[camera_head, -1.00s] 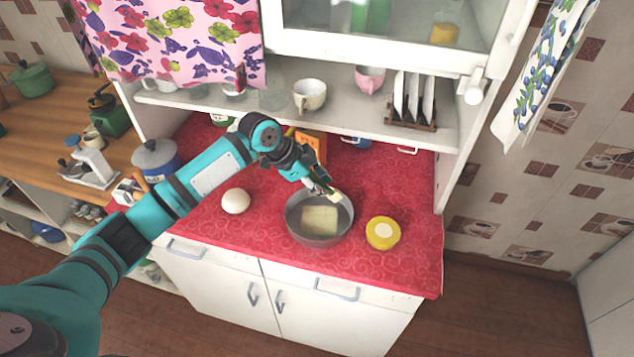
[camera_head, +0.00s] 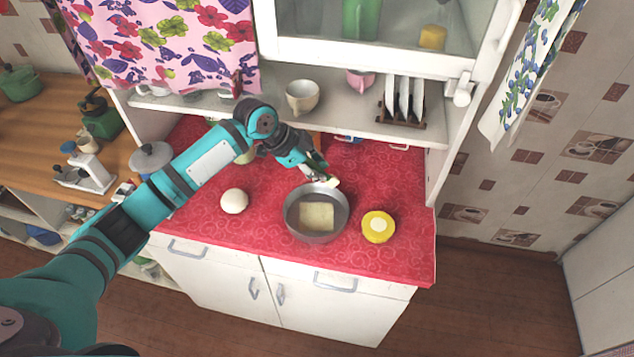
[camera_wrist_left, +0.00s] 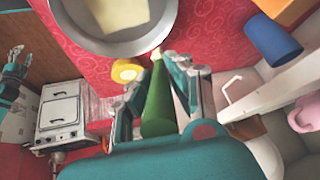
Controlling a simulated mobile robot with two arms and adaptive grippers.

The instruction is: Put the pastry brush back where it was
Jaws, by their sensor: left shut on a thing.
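My left gripper (camera_head: 318,173) is shut on the pastry brush, above the far rim of the grey pan (camera_head: 290,221). In the left wrist view the brush (camera_wrist_left: 158,106) has a green handle between the fingers of the gripper (camera_wrist_left: 162,88) and a pale tip pointing toward the pan (camera_wrist_left: 172,22). In the head view only its pale end (camera_head: 333,182) shows clearly. I cannot tell whether it touches the rim. A pale square slab (camera_head: 317,215) lies in the pan. Part of my right arm (camera_wrist_left: 13,80) shows small in the left wrist view; its jaws are unclear.
A yellow round container (camera_head: 378,227) stands right of the pan and a white round object (camera_head: 234,201) left of it. Behind is a shelf (camera_head: 350,120) with cups and a plate rack (camera_head: 403,105). A blue cup (camera_wrist_left: 272,40) shows in the wrist view. The red front right counter (camera_head: 405,262) is clear.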

